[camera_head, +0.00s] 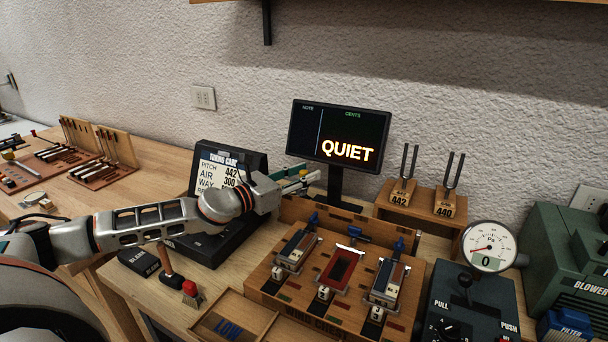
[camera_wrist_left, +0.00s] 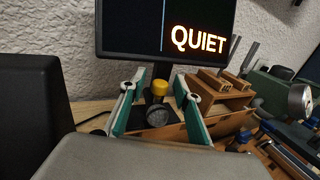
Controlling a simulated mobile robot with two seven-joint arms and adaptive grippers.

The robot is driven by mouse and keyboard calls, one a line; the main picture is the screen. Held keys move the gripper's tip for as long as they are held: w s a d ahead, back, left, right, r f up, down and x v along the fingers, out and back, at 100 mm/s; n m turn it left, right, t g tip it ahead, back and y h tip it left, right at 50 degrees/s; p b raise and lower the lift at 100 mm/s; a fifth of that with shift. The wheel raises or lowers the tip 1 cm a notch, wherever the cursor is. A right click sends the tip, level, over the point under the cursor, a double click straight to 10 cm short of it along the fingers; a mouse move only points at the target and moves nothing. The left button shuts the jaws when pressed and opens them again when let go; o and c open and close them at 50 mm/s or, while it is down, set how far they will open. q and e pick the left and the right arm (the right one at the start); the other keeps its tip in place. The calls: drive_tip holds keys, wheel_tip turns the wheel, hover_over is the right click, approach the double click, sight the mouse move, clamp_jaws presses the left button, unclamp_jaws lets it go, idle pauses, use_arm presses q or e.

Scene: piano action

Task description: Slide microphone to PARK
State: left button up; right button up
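The microphone (camera_wrist_left: 157,114) shows in the left wrist view as a dark round head with a yellow cap (camera_wrist_left: 159,88) above it. It stands in front of the display's foot. My left gripper (camera_wrist_left: 160,82) is open, with one green-and-white finger on each side of the microphone and a gap to both. In the head view my left gripper (camera_head: 302,183) is in front of the display stand, and its fingers largely hide the microphone. I cannot read a PARK mark in either view. My right gripper is not in view.
The display (camera_head: 338,134) reads QUIET. A tuning card panel (camera_head: 227,168) stands behind my left wrist. The wooden reed chest (camera_head: 335,280) lies in front of the gripper. Tuning forks on a wooden stand (camera_head: 420,211), a gauge (camera_head: 488,246) and a green blower (camera_head: 570,260) stand to the right.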

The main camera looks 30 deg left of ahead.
use_arm(q)
drive_tip(key=v, duration=0.7)
drive_tip(key=shift+s, duration=0.25)
idle(0.3)
drive_tip(key=shift+a, duration=0.15)
